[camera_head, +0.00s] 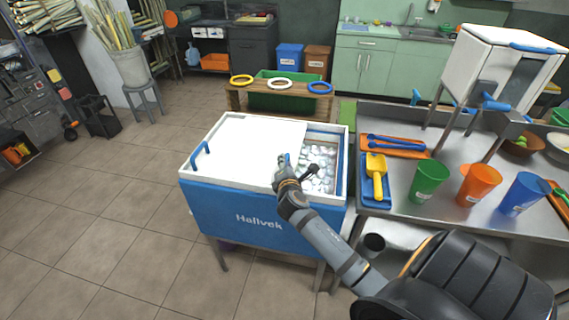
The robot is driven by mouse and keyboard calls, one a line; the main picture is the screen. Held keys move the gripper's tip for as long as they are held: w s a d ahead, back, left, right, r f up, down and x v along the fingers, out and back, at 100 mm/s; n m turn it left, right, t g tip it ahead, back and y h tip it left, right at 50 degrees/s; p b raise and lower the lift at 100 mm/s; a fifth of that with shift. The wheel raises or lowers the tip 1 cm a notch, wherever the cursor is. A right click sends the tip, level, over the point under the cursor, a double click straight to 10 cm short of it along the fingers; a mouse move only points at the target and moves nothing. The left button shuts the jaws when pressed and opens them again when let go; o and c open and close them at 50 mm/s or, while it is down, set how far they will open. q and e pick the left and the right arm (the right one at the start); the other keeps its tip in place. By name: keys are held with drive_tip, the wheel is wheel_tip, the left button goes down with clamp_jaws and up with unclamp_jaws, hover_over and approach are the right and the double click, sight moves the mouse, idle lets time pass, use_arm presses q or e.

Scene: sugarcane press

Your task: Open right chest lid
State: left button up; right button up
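The ice chest (262,224) is a blue box with a white top, standing on legs in the middle of the head view. Its white lid surface (245,140) covers the left and middle of the top. The right part is uncovered and shows ice (322,160). A blue handle (200,157) stands at the lid's left end. A small blue piece, seemingly the right lid's handle (287,158), shows at the lid's right edge. My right gripper (291,172) is at this edge, by the blue piece; whether its fingers are closed on it is unclear. My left gripper is out of view.
A steel table (400,205) adjoins the chest on the right, with a yellow scoop (377,176), green (429,182), orange (479,184) and blue (523,193) cups. A low wooden stand with rings (280,84) is behind. Floor at left is clear.

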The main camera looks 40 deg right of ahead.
drive_tip(key=shift+s+a, duration=0.2)
drive_tip(key=shift+s, duration=0.1)
drive_tip(key=v, duration=1.1)
drive_tip(key=shift+s, duration=0.2)
drive_tip(key=shift+r, duration=0.15)
